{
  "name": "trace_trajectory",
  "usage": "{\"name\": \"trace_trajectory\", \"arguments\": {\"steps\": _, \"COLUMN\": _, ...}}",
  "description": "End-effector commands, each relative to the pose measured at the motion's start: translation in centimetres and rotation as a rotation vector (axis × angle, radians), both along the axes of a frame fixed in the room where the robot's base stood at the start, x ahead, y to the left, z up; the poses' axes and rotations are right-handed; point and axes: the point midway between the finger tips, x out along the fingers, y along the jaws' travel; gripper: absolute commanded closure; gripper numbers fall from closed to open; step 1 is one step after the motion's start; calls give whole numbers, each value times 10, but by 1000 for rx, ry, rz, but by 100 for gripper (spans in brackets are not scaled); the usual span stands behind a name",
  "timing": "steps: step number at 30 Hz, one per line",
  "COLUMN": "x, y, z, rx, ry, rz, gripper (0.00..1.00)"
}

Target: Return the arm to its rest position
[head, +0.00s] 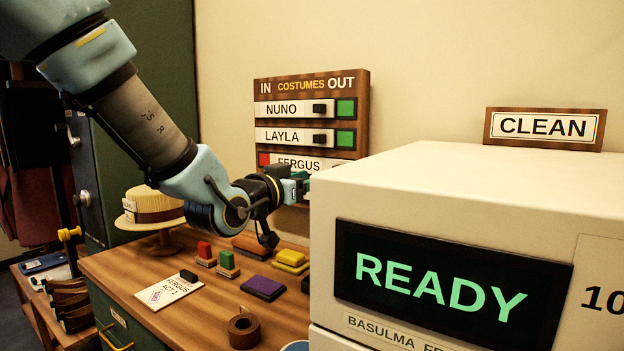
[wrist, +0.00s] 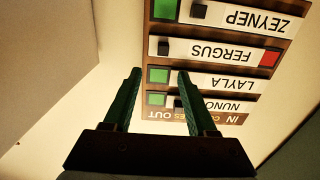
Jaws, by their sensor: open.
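My gripper (head: 304,182) hangs in front of the wooden costumes board (head: 365,90) on the wall, at the height of the FERGUS row (head: 300,164). The wrist view shows my gripper (wrist: 157,73) with its two green fingers apart and nothing between them. The board (wrist: 240,118) appears upside down there, beyond the fingers. The FERGUS row (wrist: 232,53) has a red patch at its IN end. The NUNO, LAYLA and ZEYNEP rows have green patches at their OUT ends. I cannot tell whether a fingertip touches the board.
A large white machine reading READY (head: 440,285) stands close on the right and hides part of the board. The wooden table (head: 190,325) holds a straw hat (head: 150,207) on a stand, a card (head: 167,291), a tape roll (head: 244,330) and several coloured pads and stamps below my arm.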

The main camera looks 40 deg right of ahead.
Motion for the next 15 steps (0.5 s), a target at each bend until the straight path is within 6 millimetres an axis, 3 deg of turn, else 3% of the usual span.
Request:
{"name": "trace_trajectory", "arguments": {"steps": 11, "x": 3, "y": 1, "z": -2, "rx": 7, "ry": 1, "rz": 6, "gripper": 43}}
{"name": "trace_trajectory", "arguments": {"steps": 15, "x": 30, "y": 21, "z": -21, "rx": 97, "ry": 22, "rz": 73, "gripper": 43}}
